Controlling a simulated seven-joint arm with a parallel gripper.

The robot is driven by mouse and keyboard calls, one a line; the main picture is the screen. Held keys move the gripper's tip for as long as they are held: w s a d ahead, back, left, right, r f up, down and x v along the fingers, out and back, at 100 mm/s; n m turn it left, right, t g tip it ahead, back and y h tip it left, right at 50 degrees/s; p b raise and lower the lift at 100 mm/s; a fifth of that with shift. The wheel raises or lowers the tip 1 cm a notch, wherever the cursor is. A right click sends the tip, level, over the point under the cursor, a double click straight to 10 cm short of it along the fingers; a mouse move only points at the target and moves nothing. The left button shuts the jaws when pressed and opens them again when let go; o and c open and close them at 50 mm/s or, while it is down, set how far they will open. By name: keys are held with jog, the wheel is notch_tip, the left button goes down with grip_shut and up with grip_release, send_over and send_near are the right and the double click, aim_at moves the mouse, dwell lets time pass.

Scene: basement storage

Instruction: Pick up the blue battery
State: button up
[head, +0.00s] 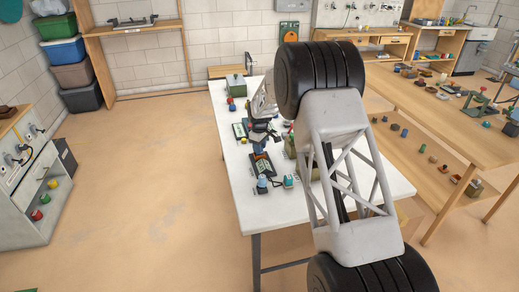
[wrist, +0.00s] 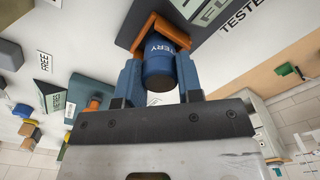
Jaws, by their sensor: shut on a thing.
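The blue battery (wrist: 158,68), a dark blue cylinder with white lettering, sits between the two blue fingers of my gripper (wrist: 158,72) in the wrist view. The fingers are shut on its sides. An orange bracket (wrist: 151,26) on a dark panel (wrist: 207,28) is around its far end; whether they touch, I cannot tell. In the head view my gripper (head: 260,143) is over the white table, by a black tester board (head: 262,166). The battery is hard to make out there.
The white table (head: 237,188) holds several small items, including a blue cylinder (head: 262,184) and a green box (head: 235,84). A wooden workbench (head: 430,110) is at the right.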

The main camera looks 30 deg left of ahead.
jog(key=shift+r, duration=4.7)
jog(key=shift+d, duration=0.1)
jog(key=shift+d+r, duration=0.4)
jog(key=shift+d, duration=0.2)
jog(key=w+d, duration=0.1)
jog(key=d, duration=2.1)
jog(key=shift+d+f, duration=0.15)
jog(key=shift+f, duration=0.25)
jog(key=shift+f, duration=0.2)
jog(key=shift+f, duration=2.7)
